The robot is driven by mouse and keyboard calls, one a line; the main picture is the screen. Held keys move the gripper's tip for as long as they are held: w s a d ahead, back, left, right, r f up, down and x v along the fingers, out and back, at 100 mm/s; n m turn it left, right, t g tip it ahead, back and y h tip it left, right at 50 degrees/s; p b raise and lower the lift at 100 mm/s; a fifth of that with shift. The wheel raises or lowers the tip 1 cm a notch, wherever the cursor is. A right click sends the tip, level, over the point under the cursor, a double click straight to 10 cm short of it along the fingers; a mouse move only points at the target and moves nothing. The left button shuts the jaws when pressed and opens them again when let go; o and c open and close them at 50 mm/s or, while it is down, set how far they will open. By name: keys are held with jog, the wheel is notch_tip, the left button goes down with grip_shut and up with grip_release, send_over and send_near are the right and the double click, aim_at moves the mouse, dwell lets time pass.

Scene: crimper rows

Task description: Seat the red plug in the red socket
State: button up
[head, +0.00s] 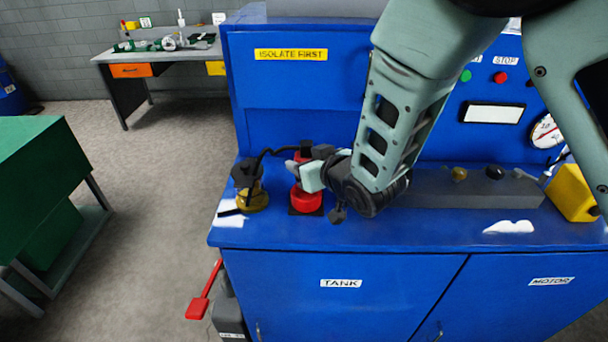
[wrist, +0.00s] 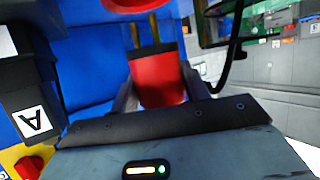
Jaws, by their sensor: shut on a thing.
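My gripper (head: 303,172) is shut on the red plug (wrist: 158,80), which sits between the two dark fingers in the wrist view. Two brass pins stick out of the plug towards the red socket (wrist: 130,4), whose edge shows at the top of that view. A length of pin is bare between the plug body and the socket. I cannot tell whether the pin tips touch the socket or enter it. In the head view the red socket (head: 305,202) stands on the blue bench's left part. My gripper is above it and partly hides the plug.
A yellow socket (head: 256,202) with a dark plug on top stands just left, a black cable beside it. The bench (head: 420,232) carries a grey block (head: 470,192) and a yellow box (head: 572,192) at right. A red lever (head: 204,295) juts out at the left side.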

jog(key=shift+f+p, duration=0.7)
jog(key=shift+f, duration=1.55)
jog(key=shift+f, duration=0.2)
jog(key=o, duration=1.2)
jog(key=shift+r, duration=0.1)
